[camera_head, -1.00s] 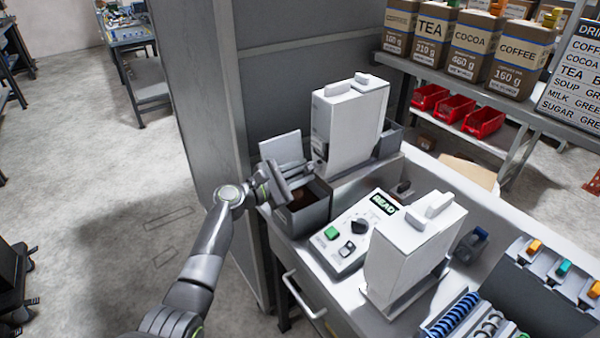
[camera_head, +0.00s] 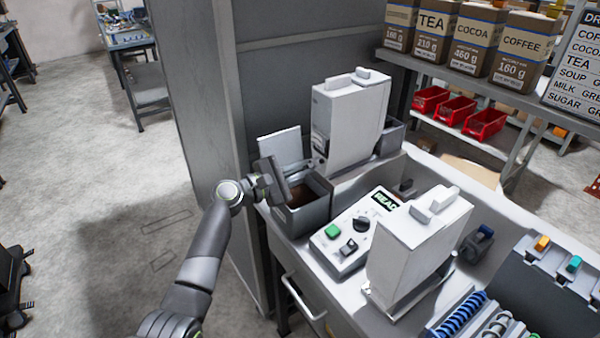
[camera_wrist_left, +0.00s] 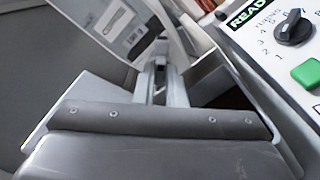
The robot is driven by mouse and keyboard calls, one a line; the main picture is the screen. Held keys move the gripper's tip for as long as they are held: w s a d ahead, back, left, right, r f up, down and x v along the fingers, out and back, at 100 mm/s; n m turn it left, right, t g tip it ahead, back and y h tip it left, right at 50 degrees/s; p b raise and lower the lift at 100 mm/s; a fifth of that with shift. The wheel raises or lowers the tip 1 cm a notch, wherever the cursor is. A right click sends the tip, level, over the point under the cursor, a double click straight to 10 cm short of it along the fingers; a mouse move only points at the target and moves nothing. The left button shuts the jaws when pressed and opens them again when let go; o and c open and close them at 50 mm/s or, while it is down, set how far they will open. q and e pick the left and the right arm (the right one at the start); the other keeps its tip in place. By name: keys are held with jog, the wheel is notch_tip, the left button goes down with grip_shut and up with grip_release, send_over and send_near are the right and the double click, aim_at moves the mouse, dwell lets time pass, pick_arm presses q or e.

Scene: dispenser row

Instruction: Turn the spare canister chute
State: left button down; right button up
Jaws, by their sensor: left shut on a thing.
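A white canister (camera_head: 350,125) with a grey lower front stands at the back of the counter, against the grey cabinet. Its small chute (camera_head: 319,160) is at the lower left front, mostly hidden by my gripper. My left gripper (camera_head: 313,165) reaches in from the left and is shut on this chute. In the left wrist view the fingers (camera_wrist_left: 157,75) meet at the chute, in front of the canister's labelled face (camera_wrist_left: 112,25). A second white canister (camera_head: 415,245) stands nearer, to the right. My right gripper is not in view.
An open grey bin (camera_head: 318,208) with brown contents is just below my gripper, with a pale upright plate (camera_head: 280,148) behind it. A control panel (camera_head: 340,250) with a green button and dark knob lies between the canisters. The grey cabinet (camera_head: 205,120) stands close behind my wrist.

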pick_arm(q)
jog(key=c, duration=1.5)
grip_release()
jog(key=shift+b+v, duration=1.55)
jog(key=shift+v, duration=7.15)
